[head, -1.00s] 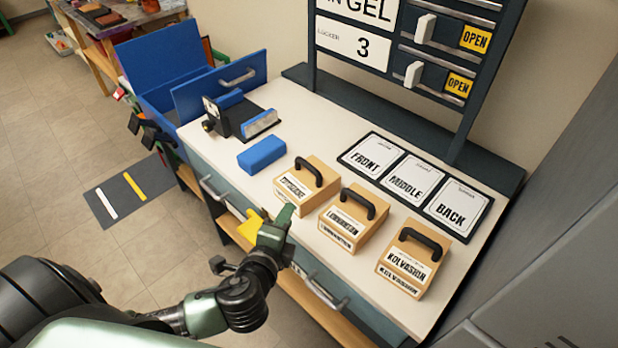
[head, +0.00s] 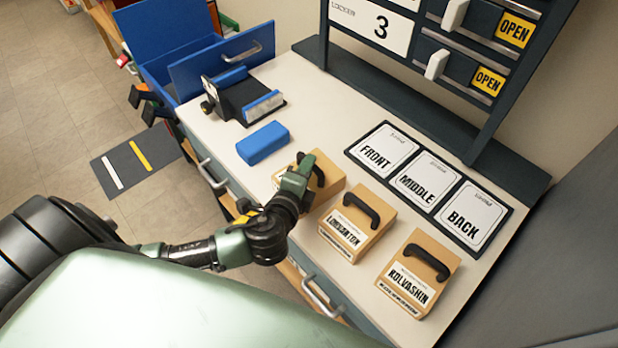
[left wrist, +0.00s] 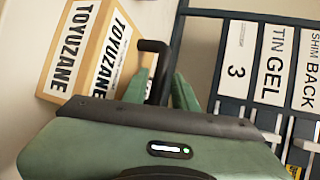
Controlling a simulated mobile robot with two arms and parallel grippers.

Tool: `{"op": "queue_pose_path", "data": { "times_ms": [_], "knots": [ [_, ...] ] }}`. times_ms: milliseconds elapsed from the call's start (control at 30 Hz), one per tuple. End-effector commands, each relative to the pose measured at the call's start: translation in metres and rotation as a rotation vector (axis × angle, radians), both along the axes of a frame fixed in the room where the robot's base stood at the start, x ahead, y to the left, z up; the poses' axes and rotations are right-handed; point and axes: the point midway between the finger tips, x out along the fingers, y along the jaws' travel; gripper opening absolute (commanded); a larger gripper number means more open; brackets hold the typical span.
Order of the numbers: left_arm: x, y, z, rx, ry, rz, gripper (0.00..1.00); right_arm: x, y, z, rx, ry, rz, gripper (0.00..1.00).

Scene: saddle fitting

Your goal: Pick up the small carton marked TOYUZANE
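The small carton marked TOYUZANE (left wrist: 78,52) is tan with white labels and shows at the upper left of the left wrist view. In the head view this carton (head: 328,188) is the leftmost of three on the bench, its label hidden behind my left gripper. My left gripper (head: 303,168) is at the carton's black handle (head: 319,172). In the left wrist view the handle (left wrist: 157,62) stands between the two green fingers (left wrist: 160,92), which are apart. The carton appears to rest on the bench. My right gripper is not in view.
The LOMBARTON carton (head: 350,238) stands close on the right, then the KOLVASHIN carton (head: 412,285). A blue block (head: 263,143) lies behind on the left, near a black fixture (head: 240,100). A FRONT, MIDDLE, BACK tray (head: 353,150) and a locker rack stand behind.

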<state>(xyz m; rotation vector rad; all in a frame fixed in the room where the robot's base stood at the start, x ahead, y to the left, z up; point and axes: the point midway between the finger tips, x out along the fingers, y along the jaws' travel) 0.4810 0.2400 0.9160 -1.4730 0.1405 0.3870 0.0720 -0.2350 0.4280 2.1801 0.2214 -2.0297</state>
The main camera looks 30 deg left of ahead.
Motion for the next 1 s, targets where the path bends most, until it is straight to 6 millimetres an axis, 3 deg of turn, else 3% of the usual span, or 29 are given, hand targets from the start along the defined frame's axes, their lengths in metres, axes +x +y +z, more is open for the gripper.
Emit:
{"op": "queue_pose_path", "data": {
  "times_ms": [200,467,567,600,1000],
  "knots": [
    [0.025,0.005,-0.008,0.000,0.000,0.001,0.28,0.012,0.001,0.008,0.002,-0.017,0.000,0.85],
    [0.028,0.005,-0.011,-0.001,0.001,0.000,0.28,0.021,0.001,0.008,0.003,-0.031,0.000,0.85],
    [0.028,0.005,-0.011,-0.001,0.001,0.000,0.03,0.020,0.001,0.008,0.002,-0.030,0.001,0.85],
    [0.028,0.005,-0.011,-0.001,0.001,0.000,0.00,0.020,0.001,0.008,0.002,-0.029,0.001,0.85],
    [0.027,0.004,-0.012,-0.004,0.005,0.000,0.00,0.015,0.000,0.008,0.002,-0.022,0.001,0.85]
  ]
}}
